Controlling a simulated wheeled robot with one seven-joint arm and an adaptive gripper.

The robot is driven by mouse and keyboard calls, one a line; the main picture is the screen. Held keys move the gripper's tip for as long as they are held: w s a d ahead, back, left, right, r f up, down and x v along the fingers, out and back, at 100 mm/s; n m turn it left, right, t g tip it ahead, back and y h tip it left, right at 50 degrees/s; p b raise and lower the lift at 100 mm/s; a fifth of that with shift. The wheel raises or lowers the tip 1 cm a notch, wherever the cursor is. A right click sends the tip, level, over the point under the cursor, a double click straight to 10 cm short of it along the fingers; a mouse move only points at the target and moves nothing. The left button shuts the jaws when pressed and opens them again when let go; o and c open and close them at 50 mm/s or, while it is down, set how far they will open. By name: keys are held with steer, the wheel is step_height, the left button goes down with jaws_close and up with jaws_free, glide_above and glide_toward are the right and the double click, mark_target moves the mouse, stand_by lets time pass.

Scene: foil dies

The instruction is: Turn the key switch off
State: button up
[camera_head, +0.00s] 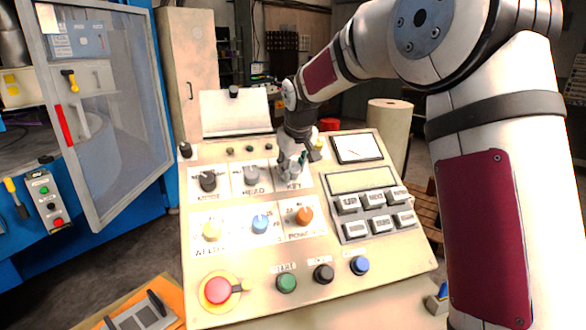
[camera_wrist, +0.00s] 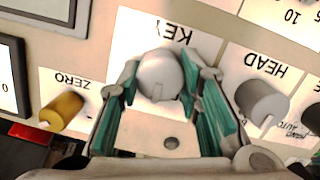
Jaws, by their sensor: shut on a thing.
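The key switch (camera_wrist: 160,72) is a pale grey round knob on a white plate labelled KEY, at the upper middle of the wrist view. My gripper (camera_wrist: 161,88) has its two teal-padded fingers on either side of it, shut on the knob. In the head view my gripper (camera_head: 293,163) reaches down to the KEY plate (camera_head: 294,184) at the upper middle of the panel and hides most of the knob. The knob's exact turn angle is hard to read.
The HEAD knob (camera_wrist: 262,100) and yellow ZERO knob (camera_wrist: 63,110) flank the key switch. Below on the sloped panel (camera_head: 250,308) are several coloured knobs, grey push buttons (camera_head: 376,200) and a red emergency stop (camera_head: 217,290). A glazed door (camera_head: 105,120) stands open at left.

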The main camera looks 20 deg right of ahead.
steer(key=n, duration=0.4)
steer(key=shift+h, duration=0.4)
steer(key=shift+a+f+n+t, duration=0.1)
steer(key=shift+n+t, duration=0.2)
steer(key=shift+n, duration=1.8)
steer(key=o, duration=1.1)
steer(key=shift+o, duration=0.2)
steer(key=v, duration=1.2)
steer(key=shift+a, duration=0.15)
steer(key=shift+s, duration=0.1)
